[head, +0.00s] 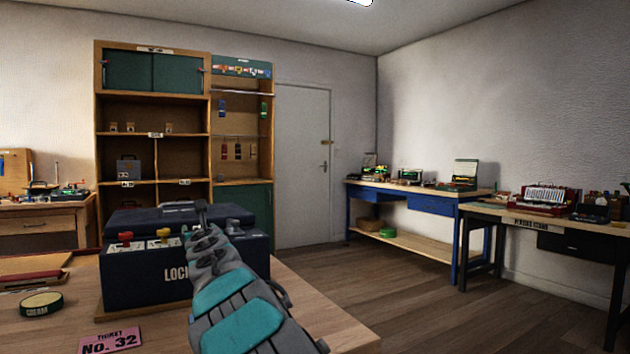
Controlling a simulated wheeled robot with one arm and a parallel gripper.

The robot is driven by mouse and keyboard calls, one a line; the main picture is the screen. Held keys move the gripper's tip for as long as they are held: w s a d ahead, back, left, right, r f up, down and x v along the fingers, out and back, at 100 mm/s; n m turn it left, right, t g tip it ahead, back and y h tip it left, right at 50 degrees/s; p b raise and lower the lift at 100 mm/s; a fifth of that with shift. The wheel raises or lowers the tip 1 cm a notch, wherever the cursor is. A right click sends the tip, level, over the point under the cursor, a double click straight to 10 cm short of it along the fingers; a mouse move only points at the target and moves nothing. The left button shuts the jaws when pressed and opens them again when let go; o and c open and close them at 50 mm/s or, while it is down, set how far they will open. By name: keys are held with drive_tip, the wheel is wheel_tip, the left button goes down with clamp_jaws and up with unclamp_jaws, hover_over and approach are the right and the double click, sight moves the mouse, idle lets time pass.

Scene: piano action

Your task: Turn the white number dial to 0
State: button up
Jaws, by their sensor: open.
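A dark blue lock box (140,278) with white lettering stands on the wooden table (330,318). A red knob (125,236) and a yellow knob (163,233) sit on its white-topped left part. I cannot make out a white number dial; my arm covers part of the box's front and top. A small grey part (233,226) shows just right of my gripper, too small to identify. My gripper (201,210) is open, at the box's top in the picture. I cannot tell whether it touches the box.
A pink ticket marked No. 32 (110,341), a round green tin (42,303) and a dark red flat object (34,279) lie on the table at left. A shelf cabinet (153,97) stands behind. Open floor (405,280) lies at right, before the blue workbench (410,202).

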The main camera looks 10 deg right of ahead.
drive_tip(key=shift+w+d+n+g+y+b, duration=0.15)
drive_tip(key=shift+n+g+y+b, duration=0.2)
drive_tip(key=shift+n+y, duration=0.35)
drive_tip(key=shift+s+d+n+g+y+b, duration=0.15)
drive_tip(key=shift+n+g+y+b, duration=0.2)
drive_tip(key=shift+y, duration=0.65)
drive_tip(key=shift+w+d+n+g+y+b, duration=0.15)
drive_tip(key=shift+n+g+y+b, duration=0.2)
drive_tip(key=shift+n+y, duration=0.4)
drive_tip(key=shift+n+g+y, duration=0.65)
drive_tip(key=shift+n+y, duration=0.05)
drive_tip(key=shift+y, duration=0.35)
drive_tip(key=shift+w+r+n+g+y+p, duration=0.15)
drive_tip(key=shift+n+g+y+p, duration=0.45)
drive_tip(key=shift+n+g+y, duration=0.7)
